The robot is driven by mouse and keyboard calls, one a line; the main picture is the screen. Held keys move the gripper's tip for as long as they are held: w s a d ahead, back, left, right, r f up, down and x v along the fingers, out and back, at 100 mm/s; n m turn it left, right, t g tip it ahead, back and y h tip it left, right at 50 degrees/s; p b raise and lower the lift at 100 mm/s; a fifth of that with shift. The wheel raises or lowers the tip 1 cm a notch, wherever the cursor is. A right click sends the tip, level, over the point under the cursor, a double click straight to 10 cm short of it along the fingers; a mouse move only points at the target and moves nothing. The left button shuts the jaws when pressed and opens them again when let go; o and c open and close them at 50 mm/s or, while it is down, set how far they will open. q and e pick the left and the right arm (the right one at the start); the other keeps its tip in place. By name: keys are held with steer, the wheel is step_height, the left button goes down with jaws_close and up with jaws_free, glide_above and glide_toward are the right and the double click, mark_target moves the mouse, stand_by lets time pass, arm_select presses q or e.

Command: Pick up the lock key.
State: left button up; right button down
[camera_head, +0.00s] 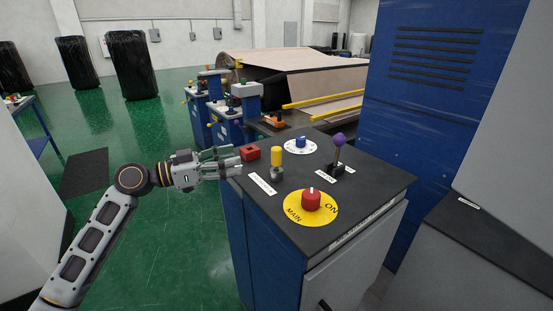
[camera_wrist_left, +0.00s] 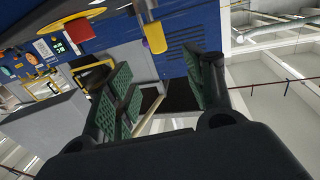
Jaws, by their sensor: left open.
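No object is plainly marked as the lock key. On the dark console top (camera_head: 255,205), a small red block (camera_head: 250,153) lies near the left edge. Beside it stands a yellow cylinder (camera_head: 277,157) on a grey base, upright. My left gripper (camera_head: 234,162) reaches in from the left with its fingers pointing right, at the console's left edge close to the red block. It is open, and I see nothing held between the fingers. In the left wrist view the green-padded fingers (camera_wrist_left: 163,85) are spread apart. My right gripper is not in view.
The console also carries a red knob (camera_head: 312,200) on a yellow disc, a blue knob (camera_head: 300,142) and a purple-ball lever (camera_head: 338,140). A tall blue cabinet (camera_head: 435,100) stands behind right. The green floor (camera_head: 175,240) is open to the left.

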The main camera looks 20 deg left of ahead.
mark_target(276, 163)
arm_select(q)
steer(key=shift+w, duration=0.1)
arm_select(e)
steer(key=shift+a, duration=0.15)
arm_select(q)
steer(key=shift+p+x, duration=1.1)
steer(key=shift+x, duration=2.6)
steer(key=shift+w+d, duration=0.3)
steer(key=shift+d, duration=0.1)
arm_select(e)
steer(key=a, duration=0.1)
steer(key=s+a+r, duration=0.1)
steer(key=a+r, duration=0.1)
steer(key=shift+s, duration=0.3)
arm_select(q)
steer(key=shift+w+d, duration=0.1)
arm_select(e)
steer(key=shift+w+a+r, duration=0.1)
